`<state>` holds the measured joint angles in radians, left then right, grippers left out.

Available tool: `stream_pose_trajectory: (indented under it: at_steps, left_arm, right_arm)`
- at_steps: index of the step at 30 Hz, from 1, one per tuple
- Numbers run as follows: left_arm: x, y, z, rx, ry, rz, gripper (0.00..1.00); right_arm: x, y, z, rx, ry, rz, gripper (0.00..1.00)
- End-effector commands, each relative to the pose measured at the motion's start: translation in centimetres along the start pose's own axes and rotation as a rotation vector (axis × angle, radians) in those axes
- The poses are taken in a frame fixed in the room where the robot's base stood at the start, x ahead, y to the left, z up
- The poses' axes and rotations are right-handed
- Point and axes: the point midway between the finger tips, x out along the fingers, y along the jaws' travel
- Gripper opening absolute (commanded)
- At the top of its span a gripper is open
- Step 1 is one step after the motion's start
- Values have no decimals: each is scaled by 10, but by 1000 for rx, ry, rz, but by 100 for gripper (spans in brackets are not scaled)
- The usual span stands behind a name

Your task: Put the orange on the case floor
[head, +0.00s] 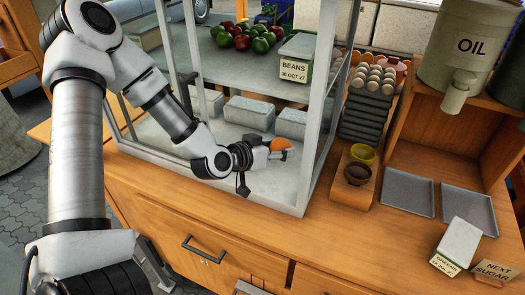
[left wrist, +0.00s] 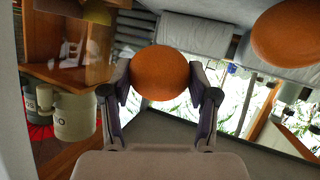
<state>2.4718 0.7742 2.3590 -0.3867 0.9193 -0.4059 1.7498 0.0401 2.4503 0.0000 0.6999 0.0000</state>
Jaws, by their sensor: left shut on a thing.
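The orange (head: 279,144) is inside the glass-sided case, low above or at the case floor (head: 268,185); I cannot tell whether it touches. My left gripper (head: 277,151) reaches into the case from the left and is shut on the orange. In the left wrist view the orange (left wrist: 160,73) sits between the two fingers of the left gripper (left wrist: 160,88), one on each side. The fingers and wrist partly hide the orange in the head view. My right gripper is not in view.
White blocks (head: 249,113) stand on the case floor behind the gripper. Above is a shelf with red and green fruit (head: 241,37) and a beans box (head: 294,60). White case posts (head: 312,110) stand close to my arm. The front floor looks clear.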

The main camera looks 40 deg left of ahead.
Motion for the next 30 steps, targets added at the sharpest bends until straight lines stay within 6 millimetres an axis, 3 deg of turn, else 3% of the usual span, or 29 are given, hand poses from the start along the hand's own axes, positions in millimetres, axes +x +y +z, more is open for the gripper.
stream_pose_trajectory:
  at_steps: [9,20,21,23,30]
  left_arm:
    - [21,-10,52,2,-3,0,22]
    - [24,-11,58,-1,1,1,22]
    - [24,-11,58,-1,1,1,67]
    - [24,-11,57,-1,1,1,85]
    - [24,-11,57,-1,1,1,85]
  right_arm:
    - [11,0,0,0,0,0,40]
    - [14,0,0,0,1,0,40]
    - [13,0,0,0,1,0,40]
    - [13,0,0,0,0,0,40]
    - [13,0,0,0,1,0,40]
